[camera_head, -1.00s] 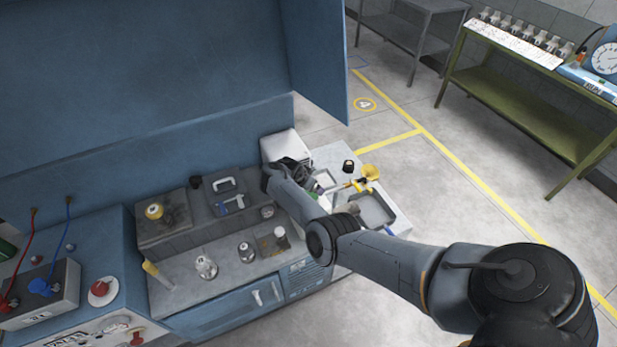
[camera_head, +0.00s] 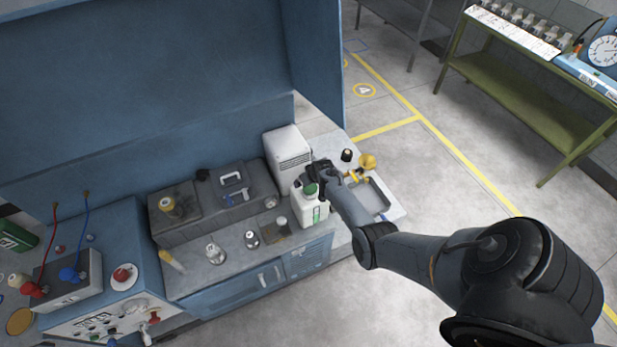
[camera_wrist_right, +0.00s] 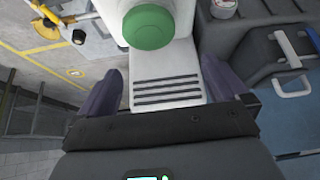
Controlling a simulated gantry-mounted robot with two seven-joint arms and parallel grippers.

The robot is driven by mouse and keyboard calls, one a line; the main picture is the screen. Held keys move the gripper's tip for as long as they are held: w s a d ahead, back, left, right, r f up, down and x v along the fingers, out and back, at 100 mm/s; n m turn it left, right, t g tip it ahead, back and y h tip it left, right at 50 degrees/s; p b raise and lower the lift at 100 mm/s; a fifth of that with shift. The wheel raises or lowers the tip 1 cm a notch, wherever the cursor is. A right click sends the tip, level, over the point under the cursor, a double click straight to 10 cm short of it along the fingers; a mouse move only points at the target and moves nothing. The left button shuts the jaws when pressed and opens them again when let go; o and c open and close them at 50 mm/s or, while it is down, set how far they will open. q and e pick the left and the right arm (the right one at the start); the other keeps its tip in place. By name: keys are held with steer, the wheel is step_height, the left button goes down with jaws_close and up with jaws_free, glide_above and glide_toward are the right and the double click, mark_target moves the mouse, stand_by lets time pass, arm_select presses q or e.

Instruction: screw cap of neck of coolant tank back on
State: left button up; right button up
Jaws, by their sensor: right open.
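The coolant tank (camera_head: 313,212) is a white container with a green label, standing near the right end of the bench in the head view. The green cap (camera_head: 311,189) is at its top; I cannot tell whether it is screwed tight. In the right wrist view the cap (camera_wrist_right: 148,27) is seen from above, at the top of the picture, with part of the white tank around it. My right gripper (camera_wrist_right: 160,68) is open and empty, its purple fingers spread, with the cap beyond the fingertips. In the head view the right gripper (camera_head: 322,176) is just behind and above the cap. My left gripper is not in view.
A white vented box (camera_head: 288,150) stands behind the tank. A grey tray (camera_head: 384,207), a yellow object (camera_head: 367,162) and a small black-topped item (camera_head: 347,156) lie to the right. Small flasks (camera_head: 215,254) stand left along the bench front. A dark toolbox (camera_head: 230,186) is behind them.

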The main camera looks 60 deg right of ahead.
steer(key=shift+n+y, duration=0.3)
steer(key=shift+n, duration=0.2)
steer(key=shift+c, duration=0.4)
steer(key=shift+w+m, duration=0.1)
steer(key=shift+m, duration=0.4)
steer(key=shift+d+r+m+t, duration=0.15)
steer(key=shift+d+m+t, duration=0.2)
steer(key=shift+m, duration=0.35)
steer(key=s+d+r+m+g+h+b, duration=0.4)
steer(key=d+m, duration=0.4)
steer(key=m, duration=0.6)
steer(key=s+d+r+m+g+h+b, duration=0.1)
steer(key=s+d+r+m+h+b, duration=0.45)
steer(key=m, duration=0.85)
steer(key=s+m+g+b, duration=0.2)
steer(key=m+g+b, duration=0.1)
steer(key=m+b, duration=0.45)
steer(key=m+t+y+b, duration=0.3)
steer(key=m+y+b, duration=0.55)
steer(key=b, duration=1.45)
glide_toward(310, 187)
steer(key=shift+h, duration=0.5)
steer(key=x, duration=0.2)
steer(key=b+x, duration=0.1)
steer(key=x, duration=0.4)
steer(key=shift+s+a+f, duration=0.1)
steer(key=shift+a+f, duration=0.05)
steer(key=shift+a, duration=0.2)
steer(key=shift+d+f+b, duration=0.3)
steer(key=shift+f, duration=0.4)
